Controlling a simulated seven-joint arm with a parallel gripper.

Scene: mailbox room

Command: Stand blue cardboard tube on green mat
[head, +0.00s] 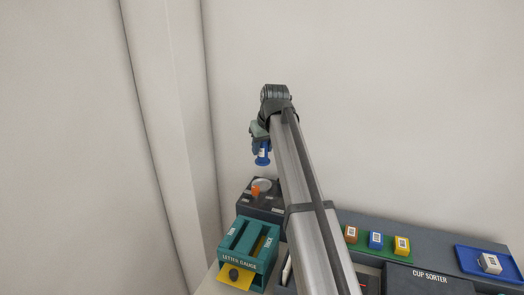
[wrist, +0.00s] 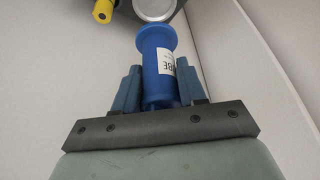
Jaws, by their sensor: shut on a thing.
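My gripper (head: 261,146) is shut on the blue cardboard tube (head: 262,158) and holds it in the air, left of my arm and above the back left of the bench. In the wrist view, the tube (wrist: 158,62) sits between the two blue-grey fingers (wrist: 155,90). It has a flared rim at its far end and a white label with black print on its side. In the head view it looks roughly upright. A green mat (head: 363,247) shows right of my arm, with small boxes on it. My arm may hide part of the mat.
Below the tube are a silver disc (head: 262,184) and an orange piece (head: 255,191) on a dark unit. A teal letter gauge (head: 250,245) stands in front, with a yellow card (head: 235,280). A cup sorter (head: 430,284) and blue tray (head: 470,262) lie to the right.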

